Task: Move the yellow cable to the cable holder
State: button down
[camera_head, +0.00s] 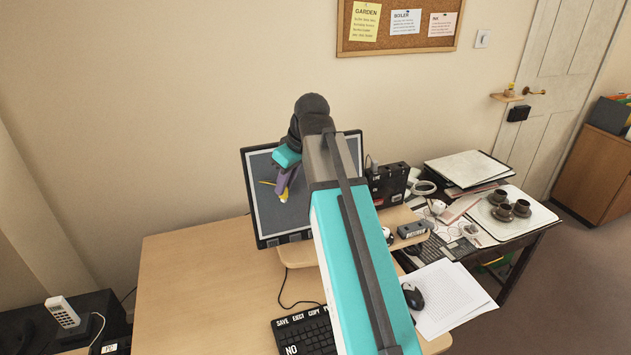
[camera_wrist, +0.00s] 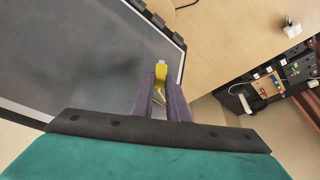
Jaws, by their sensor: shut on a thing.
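My gripper (camera_head: 281,192) is in front of the dark monitor screen, above the desk. Its purple fingers are shut on the yellow cable (camera_head: 284,197). In the wrist view, the fingers (camera_wrist: 160,98) hold the cable, and its yellow plug end (camera_wrist: 161,71) sticks out past the fingertips. A thin yellow strand shows between the fingers. I cannot tell which thing is the cable holder; my arm covers part of the desk.
The monitor (camera_head: 253,205) stands close behind my gripper. A black box (camera_head: 388,185) stands right of it. A keyboard (camera_head: 305,333), mouse (camera_head: 412,295) and papers (camera_head: 448,297) lie toward the front. The desk's left part (camera_head: 190,280) is clear. A white phone (camera_head: 62,312) stands far left.

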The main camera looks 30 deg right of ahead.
jog(key=w+a+m, duration=0.2)
jog(key=a, duration=0.7)
jog(key=shift+a+r+h, duration=0.3)
jog(key=shift+a, duration=0.1)
jog(key=shift+d, duration=0.15)
